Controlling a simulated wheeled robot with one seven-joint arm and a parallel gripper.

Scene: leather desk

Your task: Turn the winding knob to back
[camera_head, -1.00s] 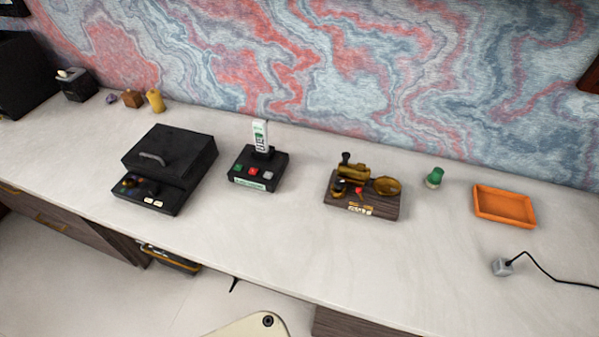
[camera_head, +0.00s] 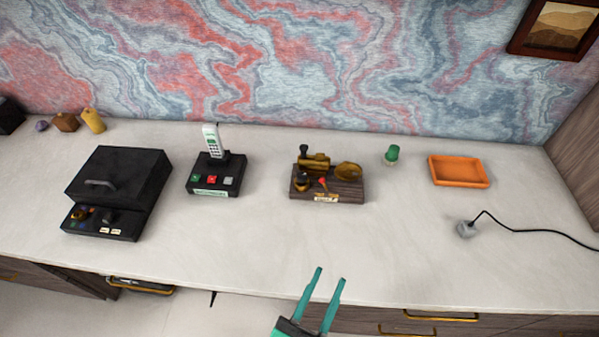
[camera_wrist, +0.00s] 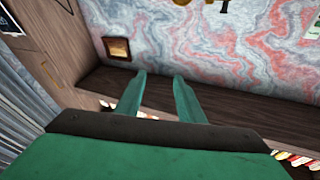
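A small brass device (camera_head: 317,162) is mounted on a dark wooden base (camera_head: 347,190) in the middle of the desk in the head view. It has a brass cylinder, a round brass part at its right, dark knob-like parts at its left, a red-tipped piece and a pale label in front. Which part is the winding knob is too small to tell. My gripper (camera_head: 330,275) is open and empty in front of the device, near the desk's front edge and apart from it. In the wrist view its teal fingers (camera_wrist: 160,77) are spread with nothing between them; the device is not seen there.
A black box with knobs (camera_head: 120,180) and a phone on a black base (camera_head: 215,177) stand to the left. A green-topped piece (camera_head: 392,154), an orange tray (camera_head: 459,170) and a grey corded block (camera_head: 466,230) lie to the right. The desk before the device is clear.

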